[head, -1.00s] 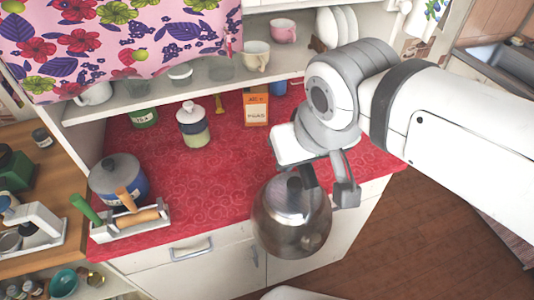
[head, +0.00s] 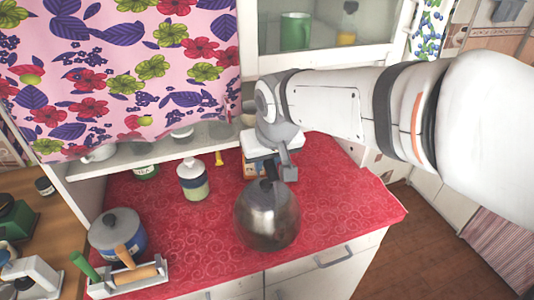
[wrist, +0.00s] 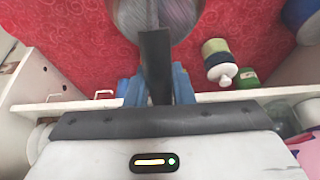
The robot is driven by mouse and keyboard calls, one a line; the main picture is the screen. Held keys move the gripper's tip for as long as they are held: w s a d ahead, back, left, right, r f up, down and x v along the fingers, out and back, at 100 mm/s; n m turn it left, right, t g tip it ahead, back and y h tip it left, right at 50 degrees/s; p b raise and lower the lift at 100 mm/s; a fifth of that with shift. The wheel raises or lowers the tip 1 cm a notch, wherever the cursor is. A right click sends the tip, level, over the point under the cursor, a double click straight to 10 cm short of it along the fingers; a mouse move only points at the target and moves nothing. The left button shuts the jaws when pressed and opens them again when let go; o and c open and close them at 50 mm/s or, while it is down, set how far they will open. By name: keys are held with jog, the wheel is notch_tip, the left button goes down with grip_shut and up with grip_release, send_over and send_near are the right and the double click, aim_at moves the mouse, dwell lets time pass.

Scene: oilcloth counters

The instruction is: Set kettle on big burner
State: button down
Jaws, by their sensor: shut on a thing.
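A shiny steel kettle (head: 268,222) with a dark handle appears over the red counter top (head: 340,205) in the head view. My gripper (head: 277,172) is above it, shut on the kettle's handle. In the wrist view, the dark handle runs between the blue fingertips of my gripper (wrist: 158,85), with the kettle's rounded steel body (wrist: 130,15) at the top edge. I cannot tell whether the kettle's base touches the counter. No burner shows in either view.
A blue pot with a grey lid (head: 117,234) and a tray with a rolling pin (head: 138,274) stand left of the kettle. A lidded jar (head: 193,181) and a box (head: 252,165), partly hidden by my gripper, are behind. The counter's right part is clear.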

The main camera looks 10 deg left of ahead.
jog(key=shift+w+a+r, duration=0.15)
jog(key=shift+w+a, duration=0.55)
jog(key=shift+w, duration=0.35)
jog(key=shift+f+p, duration=0.75)
jog(key=shift+f, duration=1.05)
jog(key=c, duration=1.3)
grip_release()
jog(key=shift+f, duration=0.15)
jog(key=shift+o, duration=0.2)
